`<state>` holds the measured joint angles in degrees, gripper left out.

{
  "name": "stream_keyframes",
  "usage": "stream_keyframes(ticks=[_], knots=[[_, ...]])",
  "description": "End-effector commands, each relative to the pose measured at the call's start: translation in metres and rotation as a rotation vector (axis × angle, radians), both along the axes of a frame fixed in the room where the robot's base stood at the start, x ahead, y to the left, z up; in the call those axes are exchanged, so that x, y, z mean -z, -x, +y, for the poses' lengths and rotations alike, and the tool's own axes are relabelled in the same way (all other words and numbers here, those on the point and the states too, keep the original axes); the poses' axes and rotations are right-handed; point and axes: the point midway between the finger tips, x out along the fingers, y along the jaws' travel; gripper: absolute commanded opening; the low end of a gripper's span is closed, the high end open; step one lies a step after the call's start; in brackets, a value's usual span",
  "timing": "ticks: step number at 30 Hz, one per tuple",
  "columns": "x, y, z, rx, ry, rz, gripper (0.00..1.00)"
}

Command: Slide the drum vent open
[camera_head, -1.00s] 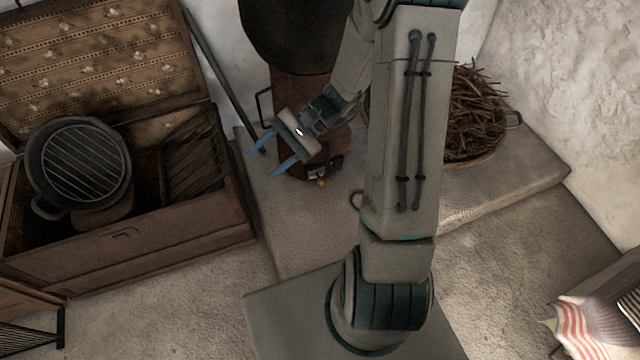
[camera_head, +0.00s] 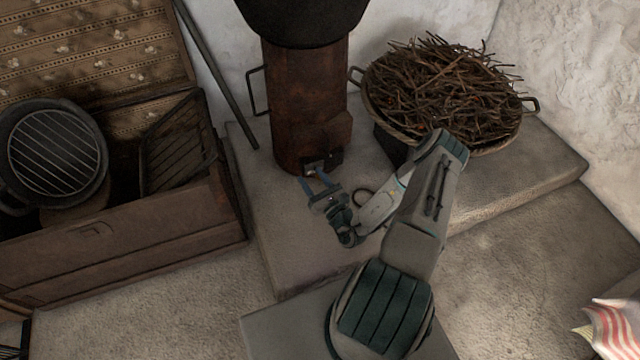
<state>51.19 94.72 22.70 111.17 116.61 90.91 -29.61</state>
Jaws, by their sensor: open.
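The drum (camera_head: 300,100) is a rusty brown upright cylinder on the stone hearth, with a large dark pot on top. Its vent (camera_head: 325,163) is a small dark plate low on the front, with a small light-coloured part at its left. My gripper (camera_head: 316,179) is in front of the vent at the drum's foot, with its blue fingers apart and pointing at the vent. The fingertips are at or very close to the vent's lower left part; I cannot tell whether they touch it. How far the vent is open is too small to tell.
A wide basket of twigs (camera_head: 440,90) stands right of the drum. An open wooden chest (camera_head: 130,245) with a grill pan (camera_head: 52,150) and a rack is at the left. A dark rod (camera_head: 215,75) leans behind. The stone slab (camera_head: 290,260) in front is mostly clear.

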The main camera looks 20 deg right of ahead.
Motion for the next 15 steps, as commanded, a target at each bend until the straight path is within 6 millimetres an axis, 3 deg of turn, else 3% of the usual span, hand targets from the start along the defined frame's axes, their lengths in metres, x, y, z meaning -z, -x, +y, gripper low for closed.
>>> stream_keyframes(ticks=[1, 6, 10, 15], knots=[[0.035, 0.006, -0.007, 0.077, -0.035, 0.032, 0.5], [0.099, 0.024, -0.025, 0.285, -0.101, 0.119, 0.5], [0.125, 0.035, -0.031, 0.371, -0.124, 0.161, 0.5], [0.135, 0.032, -0.035, 0.405, -0.131, 0.176, 0.5]])
